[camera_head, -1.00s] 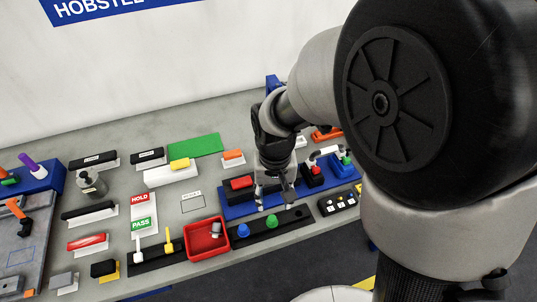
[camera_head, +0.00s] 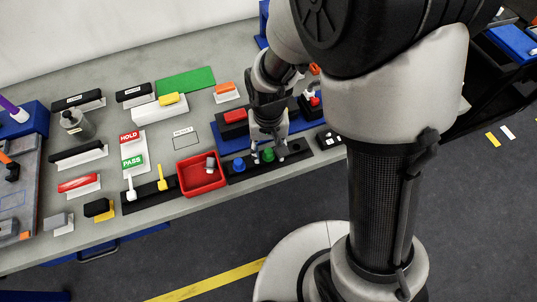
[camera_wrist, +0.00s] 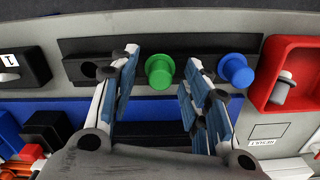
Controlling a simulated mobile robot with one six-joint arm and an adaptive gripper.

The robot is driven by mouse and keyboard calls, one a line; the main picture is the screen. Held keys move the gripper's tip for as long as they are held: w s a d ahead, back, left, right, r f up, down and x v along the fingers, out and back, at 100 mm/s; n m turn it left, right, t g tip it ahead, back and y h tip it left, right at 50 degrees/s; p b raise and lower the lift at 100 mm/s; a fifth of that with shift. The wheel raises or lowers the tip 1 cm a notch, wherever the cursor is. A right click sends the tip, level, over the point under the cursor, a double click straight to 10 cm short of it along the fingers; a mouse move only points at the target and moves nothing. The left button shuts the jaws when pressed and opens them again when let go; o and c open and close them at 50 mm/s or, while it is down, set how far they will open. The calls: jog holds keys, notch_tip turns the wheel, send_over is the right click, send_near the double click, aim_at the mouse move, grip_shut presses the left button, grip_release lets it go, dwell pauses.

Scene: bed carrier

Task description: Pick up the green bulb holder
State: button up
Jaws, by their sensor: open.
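The green bulb holder (camera_head: 268,155) stands on a black strip (camera_head: 240,177) near the front edge of the bench. In the wrist view it (camera_wrist: 160,72) shows as a round green piece near the fingertips. My gripper (camera_head: 266,152) is open and reaches down over the strip. In the wrist view one finger is on each side of the green bulb holder, with visible gaps. I cannot tell how far down the fingers reach beside it. A blue bulb holder (camera_wrist: 236,70) stands beside it, just past the right finger.
A red bin (camera_head: 203,186) with a small grey-white piece inside is beside the strip. An empty round hole (camera_wrist: 85,71) is in the strip left of the gripper. A blue board (camera_head: 231,146) lies behind the strip. A black button box (camera_head: 330,140) is to the right.

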jog(key=shift+c, duration=0.6)
jog(key=c, duration=0.9)
jog(key=shift+r, duration=0.15)
